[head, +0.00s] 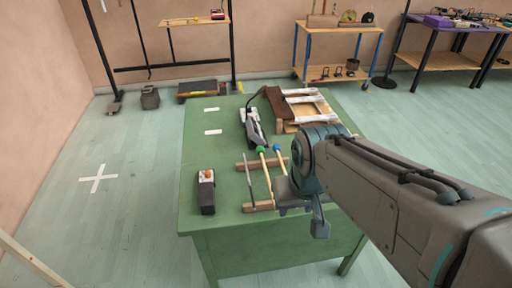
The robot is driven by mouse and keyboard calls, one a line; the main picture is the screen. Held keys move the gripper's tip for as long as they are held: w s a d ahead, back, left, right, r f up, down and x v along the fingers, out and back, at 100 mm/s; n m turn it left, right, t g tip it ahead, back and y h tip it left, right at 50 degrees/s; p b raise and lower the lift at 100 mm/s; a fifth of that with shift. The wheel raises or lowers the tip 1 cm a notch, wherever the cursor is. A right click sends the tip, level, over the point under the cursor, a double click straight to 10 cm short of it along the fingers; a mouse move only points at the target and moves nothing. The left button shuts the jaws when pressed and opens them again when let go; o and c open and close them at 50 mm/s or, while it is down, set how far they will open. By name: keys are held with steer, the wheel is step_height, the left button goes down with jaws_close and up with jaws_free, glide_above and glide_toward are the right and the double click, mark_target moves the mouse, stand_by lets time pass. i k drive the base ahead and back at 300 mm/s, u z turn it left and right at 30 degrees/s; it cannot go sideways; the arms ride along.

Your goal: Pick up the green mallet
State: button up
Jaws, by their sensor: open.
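The green mallet (261,150) has a small green head and a pale wooden stick. It lies on the green table, its stick running toward the near edge. A second mallet with a blue head (277,148) lies just to its right. Both sticks rest across wooden bars (258,206), and the near end of the blue one is partly hidden by my arm. My gripper (304,208) is over the near right part of the table, to the right of the green mallet's stick, open and apart from its head. The jaws are small and partly hidden by my wrist.
A thin grey rod (249,183) lies left of the mallets. A black box with an orange knob (206,192) stands at the left. A grey-black tool (252,125) and a wooden frame (305,105) lie farther back. The table's left middle is clear.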

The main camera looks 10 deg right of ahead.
mark_target(260, 150)
steer(key=u, duration=1.6)
steer(key=i, duration=0.6)
steer(key=z, duration=2.75)
